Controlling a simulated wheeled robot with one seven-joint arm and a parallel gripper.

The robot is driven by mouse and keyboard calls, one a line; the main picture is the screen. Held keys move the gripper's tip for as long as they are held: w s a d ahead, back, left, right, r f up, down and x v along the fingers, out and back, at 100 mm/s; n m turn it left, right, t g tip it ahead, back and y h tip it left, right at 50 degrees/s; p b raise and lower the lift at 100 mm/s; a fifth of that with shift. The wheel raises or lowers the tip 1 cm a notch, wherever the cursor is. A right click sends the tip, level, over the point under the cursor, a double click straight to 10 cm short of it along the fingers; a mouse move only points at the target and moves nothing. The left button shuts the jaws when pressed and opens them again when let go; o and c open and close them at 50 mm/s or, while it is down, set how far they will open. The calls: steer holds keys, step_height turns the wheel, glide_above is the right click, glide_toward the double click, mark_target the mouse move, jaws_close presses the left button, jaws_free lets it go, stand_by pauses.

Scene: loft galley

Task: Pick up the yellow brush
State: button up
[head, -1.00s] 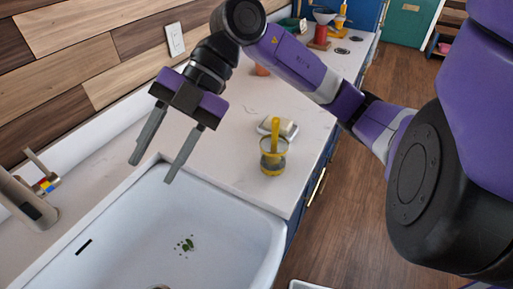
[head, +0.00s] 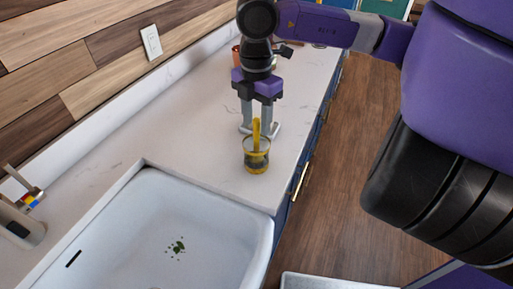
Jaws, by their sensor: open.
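The yellow brush (head: 256,133) stands upright in a clear glass holder (head: 257,161) with a yellow rim and base. The holder is on the white counter, just beyond the sink's right corner. My gripper (head: 258,134) is open and points down, behind the brush as seen in the head view. Its two fingers show on either side of the brush handle. I cannot tell whether the handle is between the fingers or in front of them.
The white sink (head: 140,200) with green scraps in it lies in front. A white dish (head: 272,131) is partly hidden behind the gripper. The counter (head: 190,115) left of the gripper is clear.

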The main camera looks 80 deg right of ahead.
mark_target(256, 130)
steer(key=shift+f+p, duration=0.3)
steer(key=shift+f, duration=1.55)
jaws_close()
steer(key=shift+r, duration=0.15)
